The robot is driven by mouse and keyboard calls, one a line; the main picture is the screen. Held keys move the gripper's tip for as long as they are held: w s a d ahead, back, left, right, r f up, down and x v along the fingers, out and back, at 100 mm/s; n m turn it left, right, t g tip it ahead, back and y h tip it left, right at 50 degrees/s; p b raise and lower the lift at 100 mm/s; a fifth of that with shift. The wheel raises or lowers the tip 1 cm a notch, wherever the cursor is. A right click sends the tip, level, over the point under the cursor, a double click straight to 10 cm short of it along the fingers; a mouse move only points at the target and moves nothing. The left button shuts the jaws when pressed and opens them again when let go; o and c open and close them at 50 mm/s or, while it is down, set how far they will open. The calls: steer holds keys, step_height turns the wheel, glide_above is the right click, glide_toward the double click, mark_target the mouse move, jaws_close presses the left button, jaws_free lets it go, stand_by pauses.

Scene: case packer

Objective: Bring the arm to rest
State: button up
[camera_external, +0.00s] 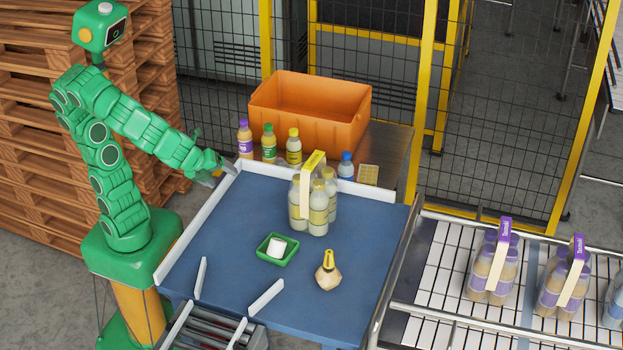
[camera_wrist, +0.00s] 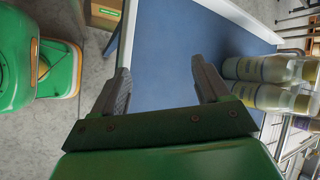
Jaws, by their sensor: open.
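My green arm reaches from the left toward the far left corner of the blue table (camera_external: 220,255). My gripper (camera_external: 218,172) is at the table's white edge rail, above it or close to it; I cannot tell the exact height. In the wrist view my gripper (camera_wrist: 163,85) has its two dark fingers spread apart with nothing between them. The nearest object on the table is a pack of bottles with a yellow carrier (camera_external: 315,205). Those bottles (camera_wrist: 262,80) also show at the right of the wrist view, apart from the fingers.
An orange crate (camera_external: 320,120) stands behind the table, with loose bottles (camera_external: 268,143) before it. Purple-labelled packs (camera_external: 491,265) stand on the right conveyor. Wooden pallets (camera_external: 150,60) rise behind my arm.

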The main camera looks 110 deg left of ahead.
steer(key=s+d+f+n+g+h, duration=0.1)
steer(key=s+f+n+g+h, duration=0.1)
steer(key=s, duration=0.4)
steer(key=s+d+f+n+g+h, duration=0.1)
steer(key=s+f+n+h, duration=0.1)
steer(key=s+f+n, duration=0.3)
steer(key=s+d+f+n+g+h, duration=0.1)
steer(key=s+f+n+g+h, duration=0.1)
steer(key=s+n, duration=0.3)
steer(key=s+f, duration=0.1)
steer(key=s, duration=0.2)
steer(key=shift+d+f+g, duration=0.2)
steer(key=shift+f+g, duration=0.1)
